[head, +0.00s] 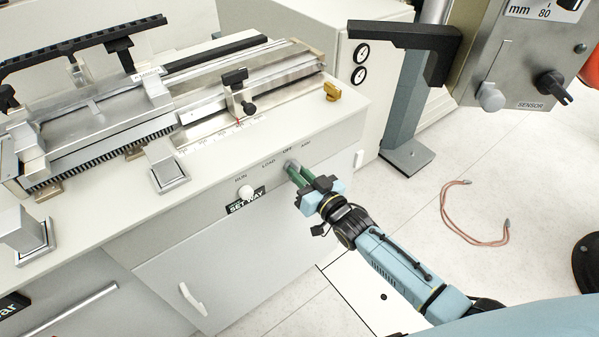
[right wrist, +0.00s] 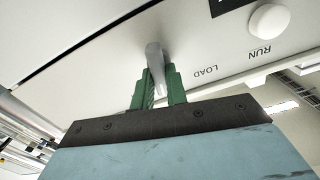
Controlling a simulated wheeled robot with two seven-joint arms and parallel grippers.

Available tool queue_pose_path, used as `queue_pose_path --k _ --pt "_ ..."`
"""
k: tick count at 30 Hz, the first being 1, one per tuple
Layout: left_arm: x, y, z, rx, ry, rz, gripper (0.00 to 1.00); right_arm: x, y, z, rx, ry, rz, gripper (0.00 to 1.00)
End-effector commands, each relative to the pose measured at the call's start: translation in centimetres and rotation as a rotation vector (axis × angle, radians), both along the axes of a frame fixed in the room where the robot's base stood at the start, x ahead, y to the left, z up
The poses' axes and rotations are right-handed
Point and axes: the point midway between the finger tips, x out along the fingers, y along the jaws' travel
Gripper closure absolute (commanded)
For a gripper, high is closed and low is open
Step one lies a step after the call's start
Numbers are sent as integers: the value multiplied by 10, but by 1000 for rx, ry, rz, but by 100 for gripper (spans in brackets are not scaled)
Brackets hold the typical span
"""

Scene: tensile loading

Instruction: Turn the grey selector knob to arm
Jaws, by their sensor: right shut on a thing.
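The grey selector knob (head: 291,165) is on the sloped front panel of the machine, below the labels LOAD, OFF and ARM. My right gripper (head: 297,174) reaches it from below right, with its green fingers shut on the knob. In the right wrist view the grey knob (right wrist: 155,62) stands between the two green fingers (right wrist: 158,88). The LOAD and RUN labels show to the right there. The fingers hide part of the knob, so I cannot tell exactly which label it points at. My left gripper is not in view.
A white round button (head: 245,192) sits left of the knob, above a black SET WAY label (head: 246,201). A hanging control box (head: 520,60) with a SENSOR knob is at upper right. A cable (head: 470,232) lies on the floor. The floor right of my arm is mostly clear.

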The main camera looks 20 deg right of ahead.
Motion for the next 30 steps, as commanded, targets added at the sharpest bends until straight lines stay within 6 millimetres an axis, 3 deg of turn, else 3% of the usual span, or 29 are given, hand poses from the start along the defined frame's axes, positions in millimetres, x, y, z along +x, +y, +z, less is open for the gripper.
queue_pose_path --k 18,30 --pt "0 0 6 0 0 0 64 1 -3 -1 452 165 0 100" --pt "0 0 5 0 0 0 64 1 -3 -2 570 207 0 100"
